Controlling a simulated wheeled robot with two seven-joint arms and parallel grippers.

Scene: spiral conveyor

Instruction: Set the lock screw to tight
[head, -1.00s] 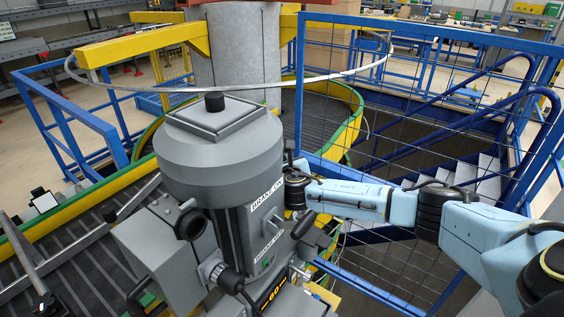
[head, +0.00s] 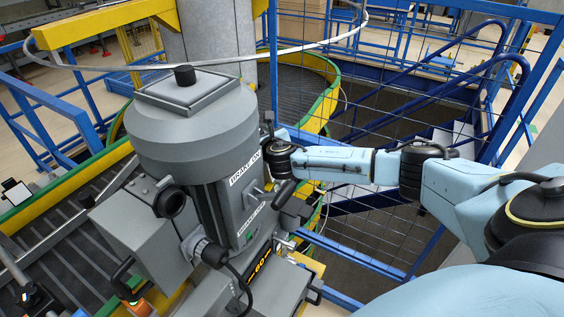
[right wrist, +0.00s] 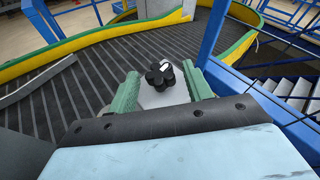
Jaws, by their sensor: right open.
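The lock screw appears to be the black lobed knob (right wrist: 160,75) with a white mark on top, over a light grey plate in the right wrist view. My right gripper (right wrist: 162,72) is open, its green fingers to either side of the knob, with gaps visible. Whether they reach down to the knob's height I cannot tell. In the head view my right arm reaches to the right side of the grey motor unit (head: 195,125). The fingers and knob are not clearly visible there. The knob's tight and loose markings are not readable. My left gripper is not in view.
A ribbed dark conveyor with a yellow and green rim (right wrist: 245,40) curves behind the knob. Blue railing (right wrist: 212,28) and mesh stand to the right, beside stairs (right wrist: 290,92). On the motor unit, a handle (head: 284,192) sticks out near the brake label (head: 246,167).

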